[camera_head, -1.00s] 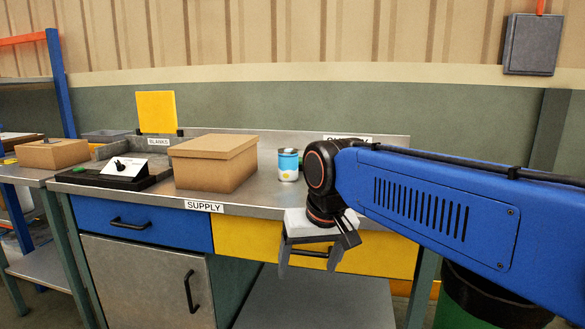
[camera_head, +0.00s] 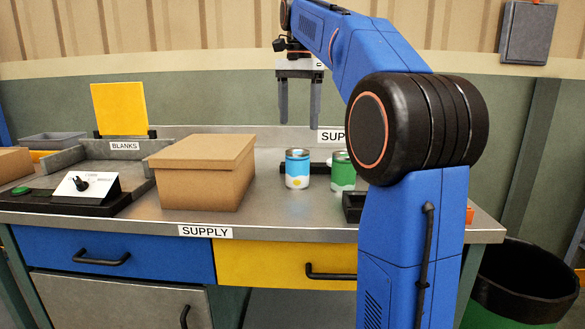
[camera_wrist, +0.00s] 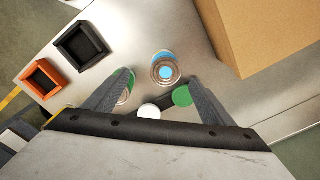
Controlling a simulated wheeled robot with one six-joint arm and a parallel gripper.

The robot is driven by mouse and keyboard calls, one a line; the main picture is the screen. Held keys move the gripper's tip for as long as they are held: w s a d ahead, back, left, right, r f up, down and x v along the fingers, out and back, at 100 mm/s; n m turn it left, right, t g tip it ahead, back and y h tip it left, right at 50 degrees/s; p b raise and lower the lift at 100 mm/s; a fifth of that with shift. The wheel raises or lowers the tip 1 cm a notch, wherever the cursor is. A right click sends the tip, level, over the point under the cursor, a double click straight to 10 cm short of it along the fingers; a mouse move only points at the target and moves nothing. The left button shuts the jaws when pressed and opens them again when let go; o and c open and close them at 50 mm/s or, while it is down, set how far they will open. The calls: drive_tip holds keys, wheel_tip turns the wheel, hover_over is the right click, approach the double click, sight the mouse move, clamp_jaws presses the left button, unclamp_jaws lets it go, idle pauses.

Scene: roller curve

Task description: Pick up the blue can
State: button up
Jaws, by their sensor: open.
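The blue can (camera_head: 297,170) stands upright on the metal bench, right of the cardboard box; its lower part is white with a yellow spot. In the wrist view the blue can (camera_wrist: 166,66) is seen from above as a silver rim with blue inside, just beyond the fingertips. My gripper (camera_head: 299,120) is open and empty, pointing down, and appears above the can in the head view. In the wrist view its two fingers (camera_wrist: 161,78) are spread apart.
A green can (camera_head: 342,172) stands right of the blue can, partly hidden by my arm. The cardboard box (camera_head: 205,172) stands left. The wrist view shows a black bin (camera_wrist: 83,47), an orange bin (camera_wrist: 41,80), a green round thing (camera_wrist: 182,96) and a white one (camera_wrist: 149,111).

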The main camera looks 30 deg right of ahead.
sight(297, 168)
drive_tip(key=shift+m, duration=0.5)
drive_tip(key=f, duration=0.5)
drive_tip(key=w+d+f, duration=0.1)
drive_tip(key=f, duration=0.5)
drive_tip(key=w+f, duration=0.1)
drive_tip(key=f, duration=0.4)
drive_tip(key=shift+w+d+f, duration=0.1)
drive_tip(key=shift+d+f, duration=0.05)
drive_tip(key=c, duration=1.2)
